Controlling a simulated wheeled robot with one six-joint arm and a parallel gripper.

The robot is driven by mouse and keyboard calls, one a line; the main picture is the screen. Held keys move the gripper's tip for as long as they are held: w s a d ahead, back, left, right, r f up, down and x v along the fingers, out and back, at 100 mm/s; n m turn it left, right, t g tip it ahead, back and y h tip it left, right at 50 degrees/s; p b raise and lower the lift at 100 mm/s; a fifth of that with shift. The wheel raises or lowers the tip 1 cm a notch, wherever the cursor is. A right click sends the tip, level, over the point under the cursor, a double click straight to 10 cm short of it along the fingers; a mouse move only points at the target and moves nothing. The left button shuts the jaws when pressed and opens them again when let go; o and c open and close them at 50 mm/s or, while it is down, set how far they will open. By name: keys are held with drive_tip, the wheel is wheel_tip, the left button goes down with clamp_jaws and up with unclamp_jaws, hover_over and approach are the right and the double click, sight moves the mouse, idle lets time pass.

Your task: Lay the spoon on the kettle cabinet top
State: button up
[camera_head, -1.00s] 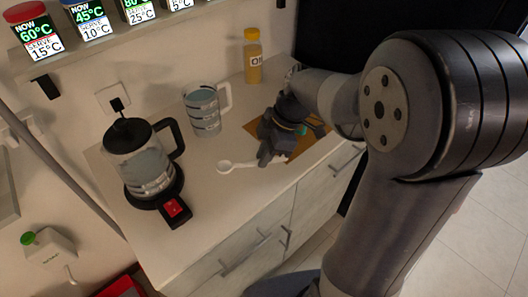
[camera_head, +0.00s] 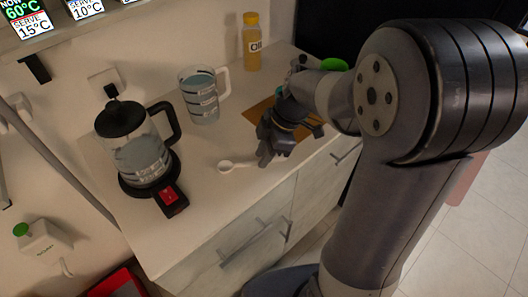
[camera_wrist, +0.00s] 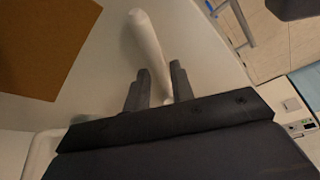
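The white spoon (camera_head: 228,166) is at the cabinet's front edge, its bowl pointing left. My gripper (camera_head: 266,158) is over its handle, which also shows in the wrist view (camera_wrist: 150,45). There, the handle runs between the two fingers of my gripper (camera_wrist: 158,85), which are close together with little or no gap beside it. The bowl is hidden in the wrist view. The spoon looks on or just above the surface; I cannot tell which. The pale cabinet top (camera_head: 205,215) carries the kettle (camera_head: 142,158) on its dark base at the left.
A clear measuring jug (camera_head: 202,98) with liquid stands behind the spoon. A yellow oil bottle (camera_head: 252,45) is at the back. A brown mat (camera_head: 262,108) lies behind my gripper, also in the wrist view (camera_wrist: 40,40). The top between kettle and spoon is clear.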

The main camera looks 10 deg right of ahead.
drive_tip(key=o, duration=0.3)
drive_tip(key=v, duration=1)
drive_tip(key=shift+d+r+p, duration=0.15)
drive_tip(key=shift+r+p, duration=0.15)
drive_tip(key=shift+r, duration=0.05)
drive_tip(key=x, duration=1.1)
drive_tip(key=shift+f, duration=0.1)
wheel_tip(320, 180, up, 3)
drive_tip(key=shift+r+p, duration=0.2)
drive_tip(key=shift+p, duration=0.55)
drive_tip(key=shift+r+p, duration=0.4)
drive_tip(key=shift+r, duration=0.25)
drive_tip(key=shift+f, duration=0.1)
